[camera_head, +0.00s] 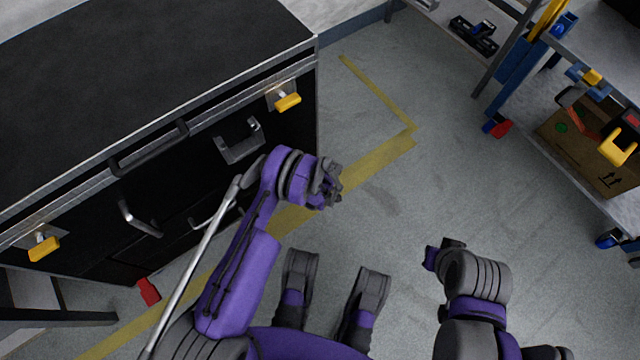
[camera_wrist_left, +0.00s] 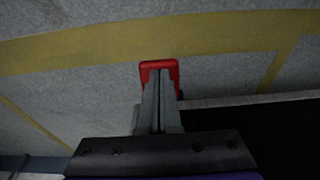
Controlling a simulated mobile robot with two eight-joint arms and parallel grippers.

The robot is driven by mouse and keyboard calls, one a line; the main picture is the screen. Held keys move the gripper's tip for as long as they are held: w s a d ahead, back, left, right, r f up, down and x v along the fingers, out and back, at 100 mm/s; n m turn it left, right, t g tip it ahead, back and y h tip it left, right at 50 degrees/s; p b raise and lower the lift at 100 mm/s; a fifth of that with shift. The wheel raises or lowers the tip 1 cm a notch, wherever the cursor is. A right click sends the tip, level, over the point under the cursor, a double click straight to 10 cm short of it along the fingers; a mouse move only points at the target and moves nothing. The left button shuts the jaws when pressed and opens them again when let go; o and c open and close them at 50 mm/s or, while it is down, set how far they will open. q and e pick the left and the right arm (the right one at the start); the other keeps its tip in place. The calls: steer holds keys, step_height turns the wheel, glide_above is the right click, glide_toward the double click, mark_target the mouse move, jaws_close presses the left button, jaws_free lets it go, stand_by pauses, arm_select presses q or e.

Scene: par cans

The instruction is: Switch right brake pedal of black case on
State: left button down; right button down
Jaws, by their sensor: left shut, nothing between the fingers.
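The black case (camera_head: 120,80) stands at the left in the head view. A red brake pedal (camera_head: 148,291) shows low at its left end. In the left wrist view, a red pedal (camera_wrist_left: 159,64) lies right at the fingertips of my left gripper (camera_wrist_left: 160,76), which partly cover it; I cannot tell if they touch. My left gripper (camera_head: 330,185) points down beside the right end of the case in the head view, shut and empty. It and my arm hide any pedal there. My right gripper (camera_head: 445,254) is over the floor at the lower right, its fingers unclear.
Yellow tape (camera_head: 375,165) marks the grey floor. A shelf cart with a cardboard box (camera_head: 585,145) stands at the upper right. The floor between case and cart is free.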

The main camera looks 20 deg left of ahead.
arm_select(q)
steer(key=shift+f, duration=0.4)
steer(key=shift+s+d, duration=0.1)
stand_by(0.3)
